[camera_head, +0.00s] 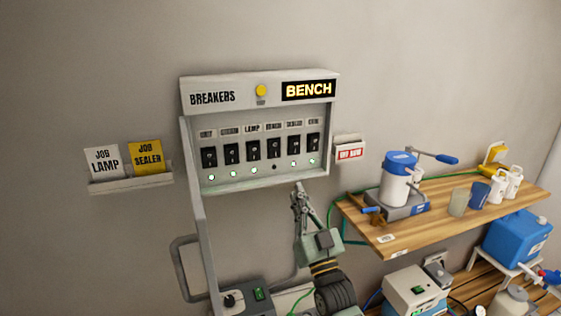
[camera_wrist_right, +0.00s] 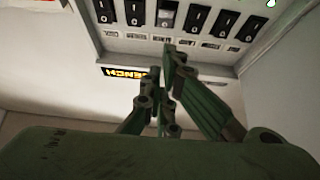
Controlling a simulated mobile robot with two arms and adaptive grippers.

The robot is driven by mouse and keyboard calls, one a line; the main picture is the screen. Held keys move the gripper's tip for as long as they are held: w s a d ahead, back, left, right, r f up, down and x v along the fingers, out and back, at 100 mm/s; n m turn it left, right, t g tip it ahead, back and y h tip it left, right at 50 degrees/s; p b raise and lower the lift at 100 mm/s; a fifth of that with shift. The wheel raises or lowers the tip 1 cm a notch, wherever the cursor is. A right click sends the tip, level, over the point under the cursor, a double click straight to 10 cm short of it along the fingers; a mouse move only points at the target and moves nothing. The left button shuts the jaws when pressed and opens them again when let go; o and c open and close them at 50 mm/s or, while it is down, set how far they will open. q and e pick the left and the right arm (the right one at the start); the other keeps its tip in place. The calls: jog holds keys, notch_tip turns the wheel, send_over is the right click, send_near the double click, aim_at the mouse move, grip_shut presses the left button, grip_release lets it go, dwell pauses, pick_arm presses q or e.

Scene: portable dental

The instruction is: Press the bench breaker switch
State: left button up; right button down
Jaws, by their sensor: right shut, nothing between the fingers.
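The breaker panel (camera_head: 256,90) is on the wall, with a row of black rocker switches. The bench breaker switch (camera_head: 274,149) is fourth from the left; its indicator below is dark, while the others are lit. In the upside-down right wrist view, the bench switch (camera_wrist_right: 167,15) is third from the left and shows a lighter face than its neighbours. My right gripper (camera_head: 298,188) is shut and empty, just below the panel's lower edge. In the wrist view its fingertips (camera_wrist_right: 172,52) appear close to the bench switch's label; contact cannot be told. My left gripper is out of view.
A lit BENCH sign (camera_head: 308,90) and a yellow button (camera_head: 261,91) top the panel. Job cards stand in a wall holder (camera_head: 130,181). A wooden shelf (camera_head: 450,225) with jars and cups is at right.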

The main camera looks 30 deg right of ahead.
aim_at(283, 160)
jog(key=p+x, duration=0.1)
jog(key=x, duration=0.3)
jog(key=w+f+p+x, duration=0.1)
jog(key=x, duration=0.3)
jog(key=f+p+x, duration=0.1)
jog(key=p+x, duration=0.1)
jog(key=x, duration=0.2)
jog(key=shift+w+d, duration=0.15)
jog(key=shift+w, duration=0.45)
